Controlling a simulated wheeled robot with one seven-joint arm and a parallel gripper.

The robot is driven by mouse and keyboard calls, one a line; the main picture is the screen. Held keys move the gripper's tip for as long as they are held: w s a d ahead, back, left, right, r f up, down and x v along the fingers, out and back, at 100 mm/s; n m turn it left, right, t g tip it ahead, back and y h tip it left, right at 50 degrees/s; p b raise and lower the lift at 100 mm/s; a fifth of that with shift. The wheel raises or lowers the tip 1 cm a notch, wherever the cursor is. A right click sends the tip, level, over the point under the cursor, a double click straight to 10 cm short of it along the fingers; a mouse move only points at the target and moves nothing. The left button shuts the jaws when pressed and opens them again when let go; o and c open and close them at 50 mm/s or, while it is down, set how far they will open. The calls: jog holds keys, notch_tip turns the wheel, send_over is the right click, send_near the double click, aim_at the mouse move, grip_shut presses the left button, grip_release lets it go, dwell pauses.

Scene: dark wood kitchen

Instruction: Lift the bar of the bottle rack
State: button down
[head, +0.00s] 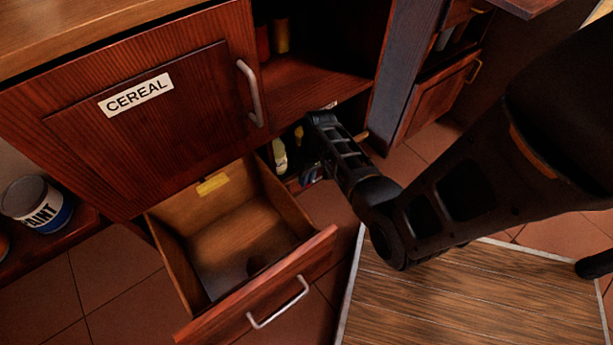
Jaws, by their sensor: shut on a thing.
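My gripper (318,132) reaches into the dark lower opening of the cabinet, below the shelf. It is shut on the bar of the bottle rack; the bar itself is mostly hidden by my gripper and the shadow. A pale yellow bottle (280,156) stands in the opening just left of my gripper. Other small bottles or packs (311,175) show low down beside it, partly hidden. A small light-brown piece (361,137) shows right of my gripper; I cannot tell if it is part of the rack.
An open, mostly empty drawer (262,292) juts out left of my arm. The closed CEREAL door (150,130) is above it. A paint can (38,202) stands at far left. A wooden board (470,305) lies below my arm. Tiled floor is free at right.

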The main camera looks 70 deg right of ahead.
notch_tip(320, 180, up, 7)
jog(key=s+d+y+p, duration=0.1)
jog(key=p, duration=0.5)
jog(key=shift+d+t+p, duration=0.2)
jog(key=shift+t+p, duration=0.2)
jog(key=shift+s, duration=0.1)
jog(key=c, duration=1.1)
grip_release()
